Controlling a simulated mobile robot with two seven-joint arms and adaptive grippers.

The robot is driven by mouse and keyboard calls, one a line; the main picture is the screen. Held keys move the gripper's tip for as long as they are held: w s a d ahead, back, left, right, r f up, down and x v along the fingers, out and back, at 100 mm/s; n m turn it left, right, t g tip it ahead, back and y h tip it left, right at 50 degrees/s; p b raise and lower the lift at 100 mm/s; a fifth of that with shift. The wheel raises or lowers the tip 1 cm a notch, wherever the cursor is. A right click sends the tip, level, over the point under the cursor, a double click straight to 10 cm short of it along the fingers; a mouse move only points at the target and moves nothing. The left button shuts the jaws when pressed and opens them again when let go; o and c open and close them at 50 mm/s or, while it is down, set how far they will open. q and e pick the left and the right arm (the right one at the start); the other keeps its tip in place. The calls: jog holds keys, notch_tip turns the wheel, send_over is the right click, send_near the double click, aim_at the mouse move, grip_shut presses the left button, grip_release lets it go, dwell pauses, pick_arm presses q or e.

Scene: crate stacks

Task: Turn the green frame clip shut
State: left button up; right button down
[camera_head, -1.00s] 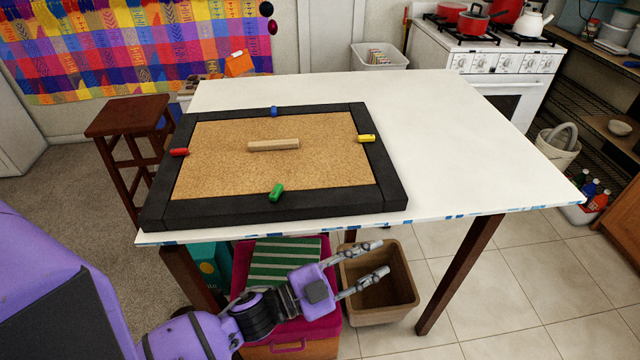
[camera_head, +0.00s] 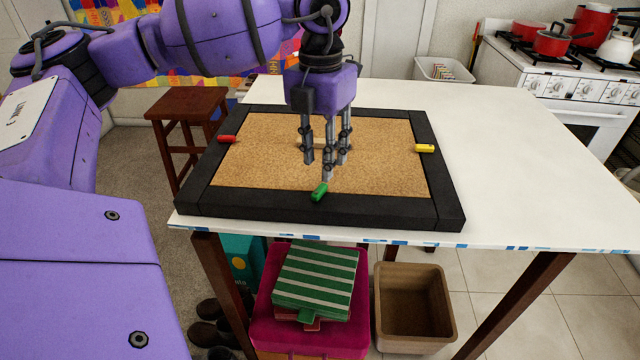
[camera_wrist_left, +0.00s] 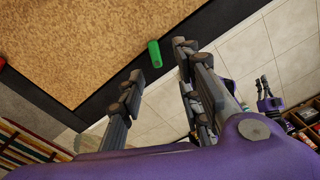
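The green frame clip (camera_head: 319,192) sits at the near side of the black frame (camera_head: 250,203), at the border between the frame and the cork board (camera_head: 260,160). It is slanted, its far end toward the cork. In the left wrist view the clip (camera_wrist_left: 154,53) shows just beyond and between the fingertips. My left gripper (camera_head: 326,172) points down over the board, just behind the clip. Its fingers are apart and empty; I cannot tell whether they touch the clip. My right gripper (camera_wrist_left: 264,88) shows small in the left wrist view, away from the frame.
A red clip (camera_head: 228,139) is on the frame's left side and a yellow clip (camera_head: 424,148) on its right. The white table (camera_head: 510,180) is clear to the right. A brown bin (camera_head: 412,300) and striped green box (camera_head: 316,276) stand below the front edge.

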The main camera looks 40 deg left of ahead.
aim_at(320, 189)
pick_arm(q)
jog(key=shift+a, duration=0.35)
notch_tip(320, 189, down, 7)
jog(key=shift+d+f, duration=0.1)
jog(key=shift+f, duration=0.05)
grip_shut()
